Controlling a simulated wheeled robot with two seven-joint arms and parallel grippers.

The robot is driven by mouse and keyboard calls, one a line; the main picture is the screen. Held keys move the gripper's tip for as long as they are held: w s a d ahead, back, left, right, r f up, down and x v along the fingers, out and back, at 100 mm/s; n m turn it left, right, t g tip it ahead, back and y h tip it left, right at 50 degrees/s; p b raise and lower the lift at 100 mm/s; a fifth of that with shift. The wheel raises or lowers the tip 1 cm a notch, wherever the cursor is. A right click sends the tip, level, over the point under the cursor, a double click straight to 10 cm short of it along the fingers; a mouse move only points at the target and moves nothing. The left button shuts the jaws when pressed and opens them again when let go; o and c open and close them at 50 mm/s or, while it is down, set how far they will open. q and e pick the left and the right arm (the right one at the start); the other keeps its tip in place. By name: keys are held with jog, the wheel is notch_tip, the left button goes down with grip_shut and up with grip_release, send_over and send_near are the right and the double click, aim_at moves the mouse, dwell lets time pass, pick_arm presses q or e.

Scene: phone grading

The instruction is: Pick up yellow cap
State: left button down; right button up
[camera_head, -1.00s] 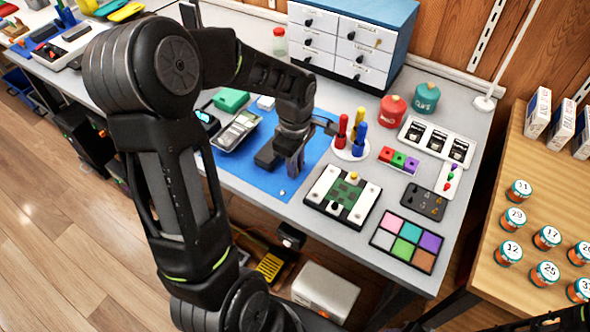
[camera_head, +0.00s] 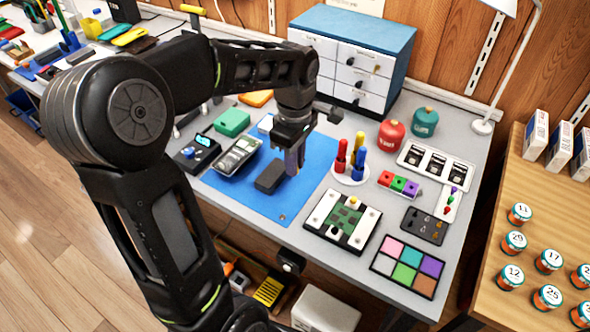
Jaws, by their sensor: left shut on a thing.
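A small yellow piece (camera_head: 352,201) sits at the back edge of the white-and-black fixture with a green board (camera_head: 345,218). A yellow upright piece (camera_head: 359,140) stands with red and blue ones in a round white holder (camera_head: 350,178), right of the gripper. I cannot tell whether either is the yellow cap. My right gripper is out of view.
A drawer cabinet (camera_head: 390,75) stands behind. Red (camera_head: 391,136) and teal (camera_head: 424,122) jars, a colour-patch tray (camera_head: 407,266) and a white tray (camera_head: 436,165) lie to the right.

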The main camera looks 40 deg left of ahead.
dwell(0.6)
pick_arm(q)
jog(key=shift+a+r, duration=0.15)
jog(key=s+d+f+p, duration=0.1)
jog(key=s+p, duration=0.5)
jog(key=p, duration=0.1)
jog(key=shift+s+d+f, duration=0.2)
jog(key=shift+d, duration=0.05)
